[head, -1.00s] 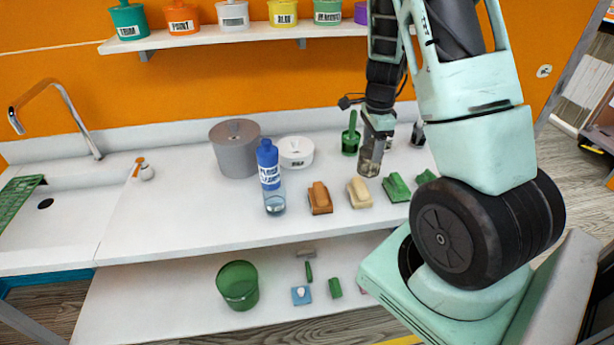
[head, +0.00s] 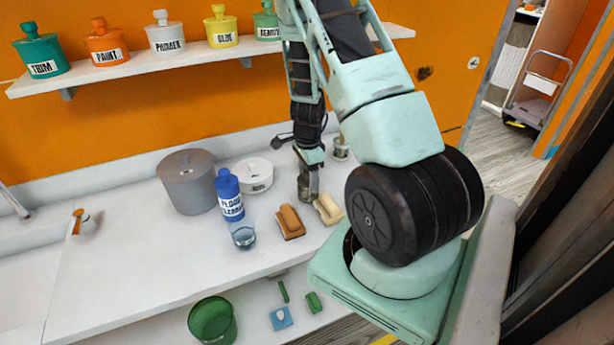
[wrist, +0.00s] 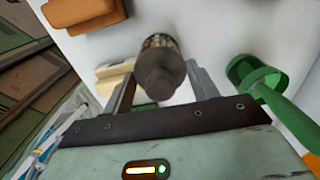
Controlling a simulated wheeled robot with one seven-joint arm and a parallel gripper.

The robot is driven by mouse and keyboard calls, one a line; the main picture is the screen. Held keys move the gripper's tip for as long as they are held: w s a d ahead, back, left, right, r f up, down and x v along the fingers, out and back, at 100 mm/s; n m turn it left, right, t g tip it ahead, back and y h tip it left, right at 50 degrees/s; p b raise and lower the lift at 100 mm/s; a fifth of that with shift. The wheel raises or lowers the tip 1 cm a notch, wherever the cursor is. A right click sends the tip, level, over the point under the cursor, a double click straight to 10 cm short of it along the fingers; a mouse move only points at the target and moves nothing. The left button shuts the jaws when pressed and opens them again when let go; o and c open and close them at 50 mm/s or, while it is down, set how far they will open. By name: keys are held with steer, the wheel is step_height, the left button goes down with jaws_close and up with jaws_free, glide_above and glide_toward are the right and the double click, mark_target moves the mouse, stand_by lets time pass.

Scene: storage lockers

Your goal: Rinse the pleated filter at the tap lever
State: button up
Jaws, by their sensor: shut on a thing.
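My gripper (wrist: 162,82) is shut on the pleated filter (wrist: 160,60), a small grey-brown cylinder with a dark round end. In the head view the filter (head: 308,184) hangs below my gripper, close to the counter behind the brushes; I cannot tell whether it touches the counter. The tap lever (head: 78,218), an orange handle on a small white base, stands far to the left at the sink side. The tap spout (head: 12,198) is only just visible at the left edge.
The blue-capped bottle (head: 230,195), grey canister (head: 188,180) and white pot (head: 253,174) stand between my gripper and the tap lever. Brown (head: 290,222) and cream (head: 328,208) brushes lie in front. A shelf of labelled jars (head: 165,63) hangs above.

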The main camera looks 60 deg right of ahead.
steer(key=shift+f, duration=0.6)
steer(key=shift+f, duration=0.1)
steer(key=shift+f, duration=0.15)
steer(key=o, duration=1.2)
steer(key=shift+o, duration=0.2)
